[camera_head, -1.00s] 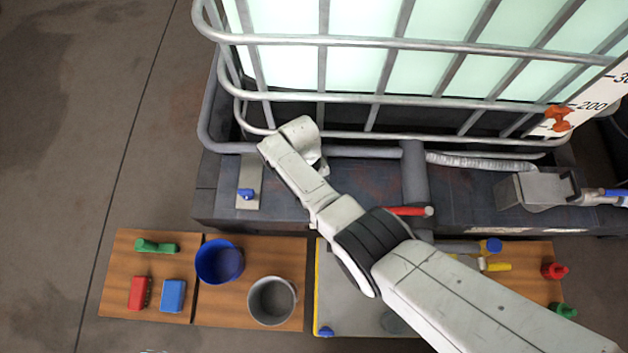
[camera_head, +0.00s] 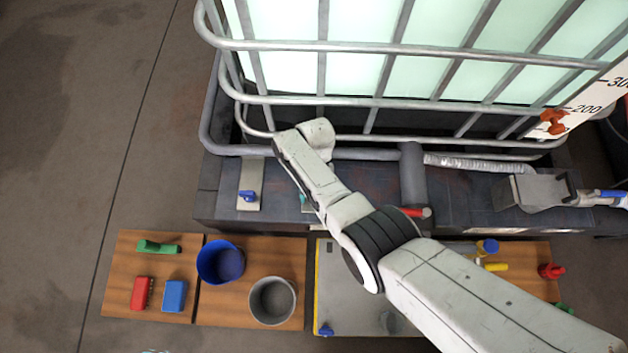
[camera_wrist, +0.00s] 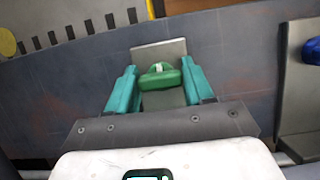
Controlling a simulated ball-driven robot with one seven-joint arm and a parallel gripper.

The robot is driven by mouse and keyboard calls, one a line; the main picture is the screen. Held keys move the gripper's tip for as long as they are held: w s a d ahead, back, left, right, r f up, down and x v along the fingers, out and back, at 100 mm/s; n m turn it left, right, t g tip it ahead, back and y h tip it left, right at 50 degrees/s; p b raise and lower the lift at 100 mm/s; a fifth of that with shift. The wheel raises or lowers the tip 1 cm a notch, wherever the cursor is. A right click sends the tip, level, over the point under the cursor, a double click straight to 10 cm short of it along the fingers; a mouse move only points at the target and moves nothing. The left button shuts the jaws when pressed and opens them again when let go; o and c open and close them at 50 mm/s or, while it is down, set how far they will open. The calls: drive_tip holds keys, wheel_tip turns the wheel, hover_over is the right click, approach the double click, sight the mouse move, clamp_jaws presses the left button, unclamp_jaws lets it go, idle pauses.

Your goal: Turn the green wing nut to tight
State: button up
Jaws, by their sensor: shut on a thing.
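The green wing nut (camera_wrist: 159,78) shows in the wrist view in front of a grey metal plate (camera_wrist: 160,50). My gripper (camera_wrist: 159,68) has teal fingers, one on each side of the wing nut, and is shut on it. The wing nut has a small white mark on its top. In the head view, part of my gripper (camera_head: 303,198) shows beside my arm, at the dark base under the tank. My arm hides the wing nut there.
A blue wing nut (camera_head: 248,196) sits on a similar plate to the left. A caged tank (camera_head: 290,70) stands behind. A red-handled part (camera_head: 415,212) is to the right. A blue bucket (camera_head: 220,262) and grey bucket (camera_head: 272,300) stand on boards in front.

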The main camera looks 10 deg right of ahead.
drive_tip(key=shift+s, duration=0.15)
drive_tip(key=o, duration=1)
drive_tip(key=shift+r, duration=0.1)
drive_tip(key=shift+r+p, duration=0.25)
drive_tip(key=shift+p, duration=0.05)
drive_tip(key=r+p, duration=0.3)
drive_tip(key=shift+s+d+r, duration=0.1)
drive_tip(key=shift+s+r, duration=0.1)
drive_tip(key=shift+r, duration=0.05)
drive_tip(key=s+d+r+p, duration=0.2)
drive_tip(key=s+r+p, duration=0.6)
drive_tip(key=s, duration=0.5)
drive_tip(key=p, duration=0.2)
drive_tip(key=shift+s+d+r+p, duration=0.15)
drive_tip(key=shift+d+r+p, duration=0.15)
drive_tip(key=shift+r, duration=0.1)
